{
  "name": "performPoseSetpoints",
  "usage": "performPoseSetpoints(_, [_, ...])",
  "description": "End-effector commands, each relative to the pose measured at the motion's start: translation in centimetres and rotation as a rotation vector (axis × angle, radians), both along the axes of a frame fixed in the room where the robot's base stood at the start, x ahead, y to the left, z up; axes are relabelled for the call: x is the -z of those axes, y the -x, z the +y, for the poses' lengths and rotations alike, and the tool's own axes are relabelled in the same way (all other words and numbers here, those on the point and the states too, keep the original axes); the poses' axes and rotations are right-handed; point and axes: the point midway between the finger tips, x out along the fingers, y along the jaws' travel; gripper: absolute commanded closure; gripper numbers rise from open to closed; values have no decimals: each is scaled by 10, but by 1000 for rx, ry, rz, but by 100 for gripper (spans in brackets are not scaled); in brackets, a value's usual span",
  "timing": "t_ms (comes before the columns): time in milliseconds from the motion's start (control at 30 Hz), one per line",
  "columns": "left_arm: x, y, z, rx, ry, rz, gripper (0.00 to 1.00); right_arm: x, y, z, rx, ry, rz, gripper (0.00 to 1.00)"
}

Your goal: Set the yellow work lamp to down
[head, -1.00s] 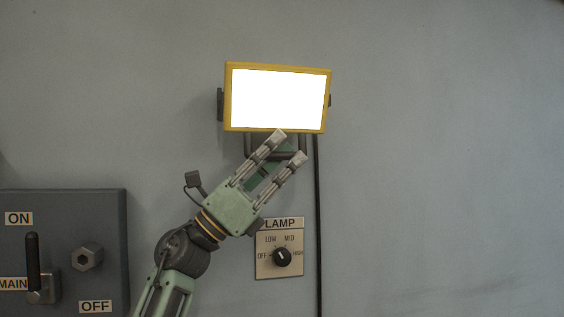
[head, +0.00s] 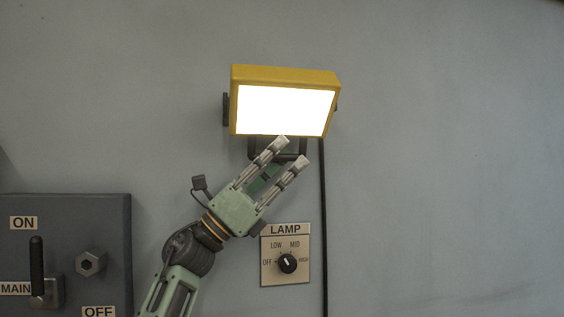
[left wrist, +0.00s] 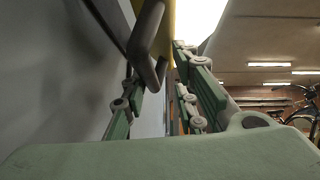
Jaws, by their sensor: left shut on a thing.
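The yellow work lamp (head: 285,77) is on the grey wall, its white face lit. It is tilted downward, and its yellow top shows. A dark bar handle (head: 291,156) hangs under the lamp; a dark bar also crosses between the fingers in the left wrist view (left wrist: 146,52). My left gripper (head: 293,151) reaches up from the lower left, its fingertips at the lamp's lower edge, and is shut on the handle. The fingers hide part of the handle. My right gripper is in neither view.
A LAMP dial plate (head: 286,275) with a black knob (head: 287,264) is below the lamp. A dark cable (head: 323,220) runs down the wall. A grey MAIN switch box (head: 105,225) with a lever is at lower left. The wall to the right is clear.

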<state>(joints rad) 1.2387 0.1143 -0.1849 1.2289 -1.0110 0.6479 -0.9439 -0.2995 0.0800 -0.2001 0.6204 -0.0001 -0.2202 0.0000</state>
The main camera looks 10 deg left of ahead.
Motion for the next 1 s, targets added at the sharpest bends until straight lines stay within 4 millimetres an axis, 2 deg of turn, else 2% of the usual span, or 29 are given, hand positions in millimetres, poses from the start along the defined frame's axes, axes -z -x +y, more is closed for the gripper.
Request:
performPoseSetpoints(33, [-11, 0, 7, -1, 27, 6, 100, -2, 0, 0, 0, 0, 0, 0])
performPoseSetpoints(367, [-12, 0, 7, 0, 28, 4, 100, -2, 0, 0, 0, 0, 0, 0])
performPoseSetpoints(400, [-12, 0, 7, 0, 28, 4, 72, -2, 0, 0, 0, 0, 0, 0])
performPoseSetpoints(433, [-12, 1, 7, 1, 28, 4, 70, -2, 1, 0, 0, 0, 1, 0])
performPoseSetpoints(767, [-9, 1, 5, -1, 21, -1, 69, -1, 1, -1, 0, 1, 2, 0])
performPoseSetpoints(867, [-3, 3, 10, -2, 19, 0, 69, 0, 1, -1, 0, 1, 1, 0])
performPoseSetpoints(1000, [16, 7, 25, -4, 18, 4, 69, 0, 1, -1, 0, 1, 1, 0])
